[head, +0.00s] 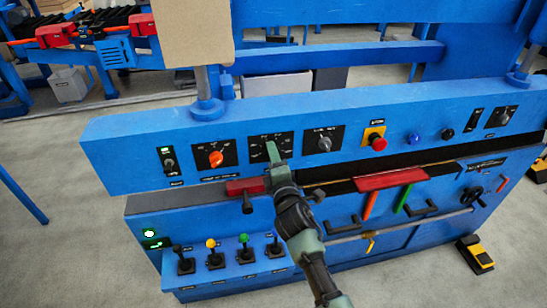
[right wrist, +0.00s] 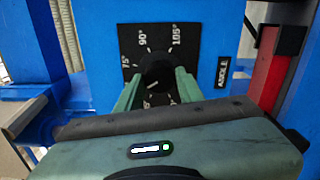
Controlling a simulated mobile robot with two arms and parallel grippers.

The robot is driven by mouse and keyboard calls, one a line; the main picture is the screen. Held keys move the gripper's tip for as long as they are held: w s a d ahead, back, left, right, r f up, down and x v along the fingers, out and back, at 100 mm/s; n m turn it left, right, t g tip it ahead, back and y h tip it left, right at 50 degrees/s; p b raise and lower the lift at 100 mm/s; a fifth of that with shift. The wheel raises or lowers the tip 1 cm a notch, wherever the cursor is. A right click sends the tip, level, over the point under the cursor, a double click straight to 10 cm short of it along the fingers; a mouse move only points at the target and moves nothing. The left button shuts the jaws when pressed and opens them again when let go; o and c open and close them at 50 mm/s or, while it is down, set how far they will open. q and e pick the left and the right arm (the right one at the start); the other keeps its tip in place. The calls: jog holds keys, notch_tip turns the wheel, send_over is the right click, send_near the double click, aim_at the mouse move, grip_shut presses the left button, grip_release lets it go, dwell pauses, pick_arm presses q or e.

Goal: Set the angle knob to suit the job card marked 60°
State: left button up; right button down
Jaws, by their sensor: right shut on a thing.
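The angle knob (right wrist: 158,70) is a dark round knob on a black dial plate (right wrist: 130,40) in the right wrist view. White marks read 75°, 90° and 105°, and an ANGLE label (right wrist: 222,72) stands beside the plate. A small white line shows on the knob's lower left; its exact setting is hard to read. Marks low on the dial are partly hidden by my gripper. My right gripper (right wrist: 157,82) is shut on the knob, one finger on each side. In the head view my right gripper (head: 273,153) covers the knob on its plate (head: 258,141). My left gripper is not in view. I see no readable 60° card.
The blue machine front (head: 130,150) carries an orange knob (head: 216,158) to the left and a grey knob (head: 324,144) and red button (head: 378,143) to the right. Small levers (head: 243,250) stand below. A blank tan board (head: 193,32) rises at upper left.

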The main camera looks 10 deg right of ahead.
jog(key=shift+m, duration=0.7)
jog(key=c, duration=0.9)
grip_release()
jog(key=s+b, duration=0.1)
jog(key=s, duration=0.6)
jog(key=shift+s, duration=0.4)
